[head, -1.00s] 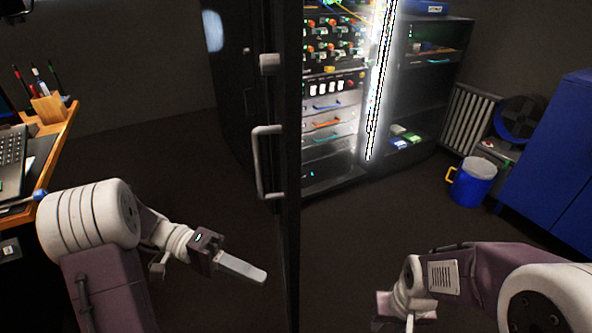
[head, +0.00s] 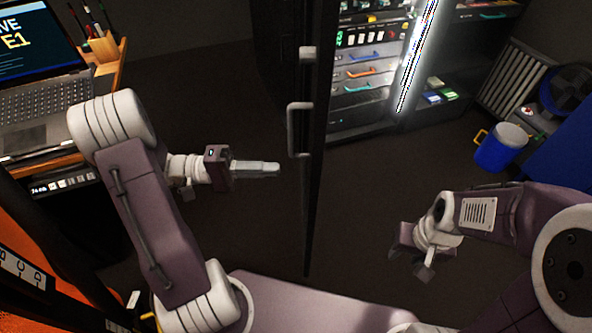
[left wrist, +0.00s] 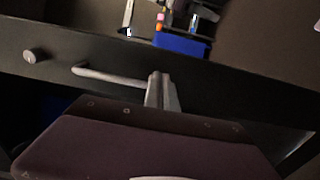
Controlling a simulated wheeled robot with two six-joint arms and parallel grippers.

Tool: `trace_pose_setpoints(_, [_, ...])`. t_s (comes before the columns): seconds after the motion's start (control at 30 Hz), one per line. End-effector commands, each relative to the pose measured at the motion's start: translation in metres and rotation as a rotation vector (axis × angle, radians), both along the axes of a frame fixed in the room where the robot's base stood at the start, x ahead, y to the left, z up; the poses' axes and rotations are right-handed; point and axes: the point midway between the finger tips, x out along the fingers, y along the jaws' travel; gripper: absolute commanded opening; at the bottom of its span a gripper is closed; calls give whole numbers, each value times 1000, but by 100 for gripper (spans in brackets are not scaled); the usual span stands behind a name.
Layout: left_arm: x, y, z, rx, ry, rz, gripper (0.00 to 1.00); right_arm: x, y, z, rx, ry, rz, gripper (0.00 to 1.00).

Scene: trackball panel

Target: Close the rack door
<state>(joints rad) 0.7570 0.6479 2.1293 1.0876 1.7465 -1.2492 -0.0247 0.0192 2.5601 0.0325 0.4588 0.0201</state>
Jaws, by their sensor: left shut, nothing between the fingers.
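The rack door (head: 313,190) stands open, seen nearly edge-on as a dark upright panel in the middle of the head view. It carries a pale bar handle (head: 291,130) and a knob (head: 307,53) above it. My left gripper (head: 277,169) is shut and empty, its fingertips just left of the door and slightly below the handle. In the left wrist view the fingers (left wrist: 159,80) overlap the handle's end (left wrist: 115,76); I cannot tell whether they touch. The lit rack (head: 365,75) is behind and right of the door. My right gripper (head: 413,266) is low, right of the door.
A desk with a laptop (head: 45,90) and pen holder (head: 101,47) is at left. A blue bucket (head: 497,150), radiator (head: 513,78) and blue cabinet (head: 570,150) are at right. Dark floor between door and bucket is clear.

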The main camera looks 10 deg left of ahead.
Motion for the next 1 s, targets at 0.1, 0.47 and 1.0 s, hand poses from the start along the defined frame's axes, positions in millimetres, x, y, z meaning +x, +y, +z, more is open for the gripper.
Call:
trace_pose_setpoints(0.1, [5,-25,-2,1,-1,-5,0,0,0,-8,0,0,0,39])
trace_pose_setpoints(0.47, [15,-63,0,0,-1,-1,0,0,0,-16,0,0,0,39])
trace_pose_setpoints(1.0, [23,-73,0,1,0,12,0,0,0,-16,0,0,0,39])
